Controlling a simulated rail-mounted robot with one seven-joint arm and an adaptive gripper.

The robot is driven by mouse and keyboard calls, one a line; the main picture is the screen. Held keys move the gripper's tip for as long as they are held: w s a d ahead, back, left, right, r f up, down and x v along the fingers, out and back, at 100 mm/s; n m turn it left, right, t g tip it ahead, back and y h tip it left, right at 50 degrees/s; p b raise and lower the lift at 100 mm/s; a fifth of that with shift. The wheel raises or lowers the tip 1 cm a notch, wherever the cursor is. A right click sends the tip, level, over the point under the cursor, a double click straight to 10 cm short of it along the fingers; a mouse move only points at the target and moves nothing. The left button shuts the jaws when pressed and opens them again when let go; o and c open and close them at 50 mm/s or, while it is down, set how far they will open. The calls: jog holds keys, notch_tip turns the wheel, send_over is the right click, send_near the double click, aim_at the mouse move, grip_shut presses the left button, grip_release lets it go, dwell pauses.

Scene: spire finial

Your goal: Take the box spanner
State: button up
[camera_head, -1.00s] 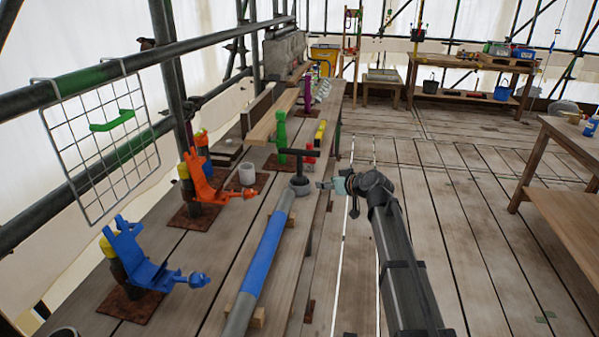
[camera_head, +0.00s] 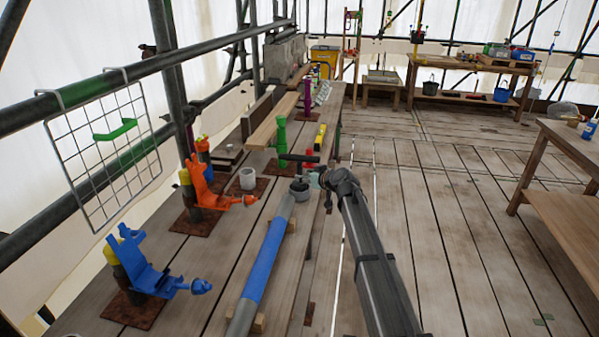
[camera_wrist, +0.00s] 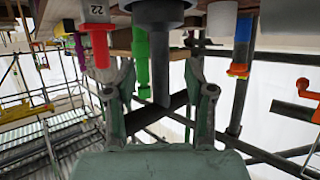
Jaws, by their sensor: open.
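The box spanner looks to be the dark T-handled tool (camera_head: 299,157) standing upright in a grey round socket (camera_head: 299,188) at the far end of the blue-banded pole (camera_head: 262,262). My gripper (camera_head: 321,178) is just right of its stem, below the level of the crossbar. In the wrist view, which looks upside down, the spanner's stem (camera_wrist: 161,75) shows between the two parted fingers of my gripper (camera_wrist: 160,85). The dark crossbar passes behind the fingers. I see no grip on it; contact cannot be told.
Orange (camera_head: 205,187) and blue (camera_head: 150,270) bracket tools stand on rusty plates at left. A green post tool (camera_head: 282,140) and a red piece stand just beyond the spanner. A wire rack (camera_head: 104,150) hangs at left. The floor at right is clear.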

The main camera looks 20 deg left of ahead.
aim_at(301, 174)
jog(key=p+x, duration=0.1)
jog(key=x, duration=0.3)
jog(key=shift+w+a+r+p, duration=0.1)
jog(key=shift+w+a+p, duration=0.15)
jog(key=shift+p, duration=0.15)
jog(key=shift+w+a+f, duration=0.1)
jog(key=shift+a+f, duration=0.15)
grip_shut()
